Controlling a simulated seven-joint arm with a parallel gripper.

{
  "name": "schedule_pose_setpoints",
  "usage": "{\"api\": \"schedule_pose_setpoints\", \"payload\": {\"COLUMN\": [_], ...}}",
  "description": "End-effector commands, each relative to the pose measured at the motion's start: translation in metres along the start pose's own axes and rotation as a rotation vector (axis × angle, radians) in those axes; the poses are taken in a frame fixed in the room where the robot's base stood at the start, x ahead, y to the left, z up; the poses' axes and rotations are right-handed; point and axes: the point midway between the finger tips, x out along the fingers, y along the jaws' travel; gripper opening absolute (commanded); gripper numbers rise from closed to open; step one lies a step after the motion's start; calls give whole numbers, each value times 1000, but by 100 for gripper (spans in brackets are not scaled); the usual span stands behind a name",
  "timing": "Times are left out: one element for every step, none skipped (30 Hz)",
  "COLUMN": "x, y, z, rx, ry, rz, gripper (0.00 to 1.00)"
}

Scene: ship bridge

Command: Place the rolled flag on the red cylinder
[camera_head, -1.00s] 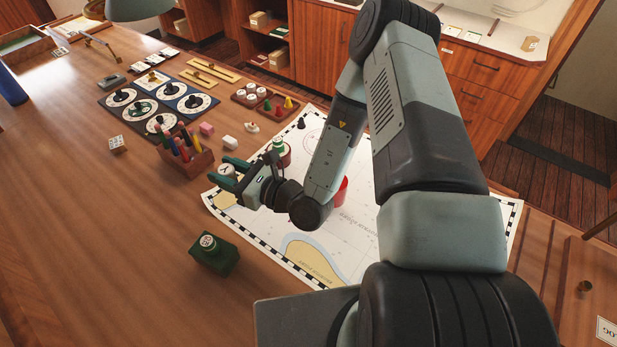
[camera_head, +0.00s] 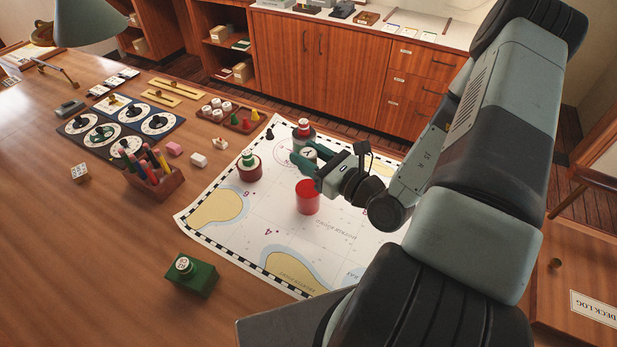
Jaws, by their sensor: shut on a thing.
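The red cylinder (camera_head: 307,198) stands upright on the chart. My gripper (camera_head: 311,158) is just above and behind the cylinder in the picture. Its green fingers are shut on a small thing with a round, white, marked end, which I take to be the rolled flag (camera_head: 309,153). The flag's end faces up, and the fingers hide most of its body. I cannot tell the exact gap between flag and cylinder, but the cylinder's top looks empty.
A red-topped piece (camera_head: 304,130) stands close behind my gripper. A green block with a white disc (camera_head: 191,273) sits front left. A pen box (camera_head: 153,183) and dials lie farther left.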

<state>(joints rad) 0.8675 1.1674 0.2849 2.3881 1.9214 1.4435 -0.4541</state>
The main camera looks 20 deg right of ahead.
Motion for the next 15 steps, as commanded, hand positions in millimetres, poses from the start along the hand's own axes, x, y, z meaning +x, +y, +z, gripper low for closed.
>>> {"api": "schedule_pose_setpoints", "payload": {"x": [0,0,0,0,0,0,0,0,0,0,0,0,0,0,0], "y": [1,1,0,0,0,0,0,0,1,0,0,1,0,0,0], "z": [-8,-12,-16,-18,-20,-25,-29,-34,-40,-45,-50,-54,-57,-59,-61], "rx": [3,3,1,1,1,1,1,2,2,2,1,2,1,0,0], "ry": [0,-1,-1,-1,-1,-1,0,0,0,0,0,-1,-1,-1,-1], "rz": [1,1,0,0,0,0,0,-1,0,0,0,1,1,1,1], "gripper": [14,14,14,14,14,14,14,14,14,14,14,14,14,14,14]}}
